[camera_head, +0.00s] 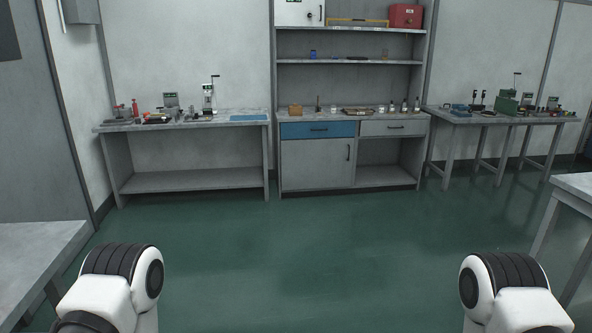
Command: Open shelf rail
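A grey shelf unit (281,97) stands against the back wall, well away from me. A thin yellow rail (357,21) runs along its upper shelf, at the top of the view; I cannot tell from here whether it is open or shut. The lower shelf (345,61) holds a few small items. Below are a blue drawer (300,130), a grey drawer (394,128) and a cabinet door (317,164), all looking closed. Only white and black links of my arms show at the bottom left and bottom right. Neither gripper is in view.
A red box (406,16) and a white box (298,12) sit on the upper shelf. Workbenches with tools stand left (190,180) and right (478,119). Grey tables edge the near left (35,250) and near right (577,185). The green floor (310,250) between is clear.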

